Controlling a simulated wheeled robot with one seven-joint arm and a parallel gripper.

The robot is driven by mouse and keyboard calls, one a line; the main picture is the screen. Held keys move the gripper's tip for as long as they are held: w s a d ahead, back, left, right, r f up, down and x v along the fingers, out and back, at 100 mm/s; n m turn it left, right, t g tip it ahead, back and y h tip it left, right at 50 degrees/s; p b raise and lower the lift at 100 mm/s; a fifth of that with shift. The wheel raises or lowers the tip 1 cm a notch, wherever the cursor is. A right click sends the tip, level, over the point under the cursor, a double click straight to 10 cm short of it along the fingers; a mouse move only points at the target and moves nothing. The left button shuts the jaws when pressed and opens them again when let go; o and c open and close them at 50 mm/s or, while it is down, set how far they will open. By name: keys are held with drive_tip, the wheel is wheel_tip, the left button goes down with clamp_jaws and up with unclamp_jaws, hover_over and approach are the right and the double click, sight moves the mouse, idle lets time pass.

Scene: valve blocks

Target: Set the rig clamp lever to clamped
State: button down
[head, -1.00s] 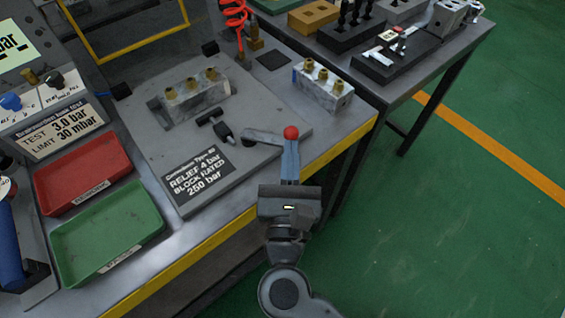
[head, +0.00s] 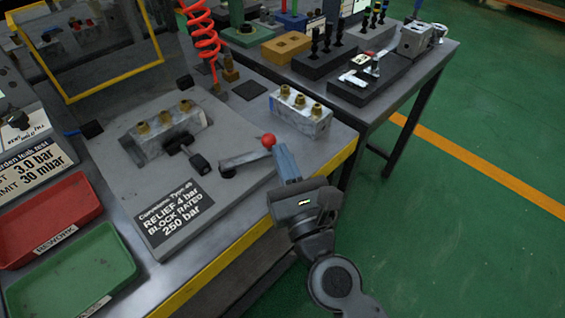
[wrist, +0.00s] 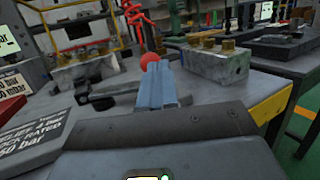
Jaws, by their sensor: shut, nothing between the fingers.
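The clamp lever is a grey bar (head: 246,159) with a red ball knob (head: 268,141) at its right end. Its pivot is on the grey rig plate (head: 150,195), beside a small black-tipped plunger (head: 197,161). My gripper (head: 284,154) is shut and empty, its bluish fingers close beside the knob on the near right side. In the wrist view the fingertips (wrist: 157,68) reach up to the red knob (wrist: 150,60); I cannot tell whether they touch it. A metal valve block (head: 165,133) with brass fittings sits in the rig behind the lever.
A second valve block (head: 301,115) stands on the bench just right of the lever. A red tray (head: 50,222) and a green tray (head: 75,272) are at the left front. A coiled red hose (head: 204,45) hangs behind. Green floor (head: 450,240) is free at right.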

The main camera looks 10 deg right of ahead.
drive_tip(key=shift+w+d+n+y+b, duration=0.15)
drive_tip(key=shift+w+n+y+b, duration=0.4)
drive_tip(key=shift+y, duration=0.45)
drive_tip(key=shift+s+g, duration=0.15)
drive_tip(key=shift+g, duration=0.15)
drive_tip(key=shift+n+y, duration=0.35)
drive_tip(key=shift+y, duration=0.15)
drive_tip(key=shift+w+n+g+y+b, duration=0.2)
drive_tip(key=shift+w+n+g+y, duration=0.15)
drive_tip(key=shift+y, duration=0.3)
drive_tip(key=shift+w+n+g+y+b, duration=0.15)
drive_tip(key=shift+n+g+y+b, duration=0.1)
drive_tip(key=shift+n+y, duration=0.3)
